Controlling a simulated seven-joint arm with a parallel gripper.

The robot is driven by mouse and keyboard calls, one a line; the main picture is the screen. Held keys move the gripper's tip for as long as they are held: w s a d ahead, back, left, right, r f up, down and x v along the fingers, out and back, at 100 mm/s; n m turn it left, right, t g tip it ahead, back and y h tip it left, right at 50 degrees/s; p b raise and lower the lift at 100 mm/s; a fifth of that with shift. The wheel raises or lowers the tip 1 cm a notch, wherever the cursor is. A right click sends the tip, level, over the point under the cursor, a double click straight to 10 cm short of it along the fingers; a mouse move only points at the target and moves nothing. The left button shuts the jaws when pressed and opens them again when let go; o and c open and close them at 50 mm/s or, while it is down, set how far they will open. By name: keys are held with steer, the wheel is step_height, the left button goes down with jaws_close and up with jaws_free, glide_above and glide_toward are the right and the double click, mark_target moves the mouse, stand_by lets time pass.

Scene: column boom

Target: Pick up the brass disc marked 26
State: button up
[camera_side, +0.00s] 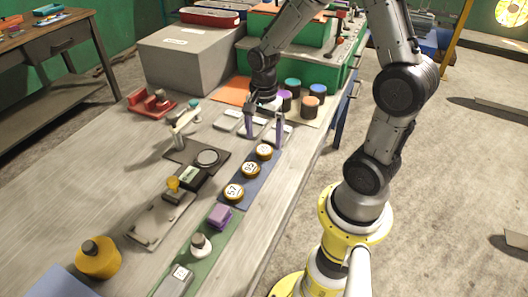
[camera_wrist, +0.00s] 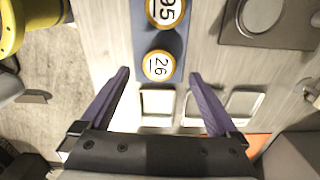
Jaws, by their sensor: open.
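The brass disc marked 26 (camera_wrist: 158,66) lies flat on a blue-grey mat (camera_wrist: 146,40), with a white face and brass rim. In the side view the end disc of a row (camera_side: 264,151), nearest my gripper, appears to be the same one. My gripper (camera_side: 265,134) points down with its two purple fingers spread and nothing between them. In the wrist view my gripper's fingertips (camera_wrist: 159,75) show on the left and right of the disc, with gaps on both sides. Their height above it is hard to tell.
A disc marked 95 (camera_wrist: 165,10) is close beside it on the mat, and a disc marked 52 (camera_side: 234,191) is farther along. Shallow light trays (camera_side: 228,120) sit by the fingers. Several dark jars with coloured lids (camera_side: 310,104) stand behind. A scale (camera_side: 194,176) is to the left.

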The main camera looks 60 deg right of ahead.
mark_target(264, 149)
steer(key=shift+f, duration=1.85)
jaws_close()
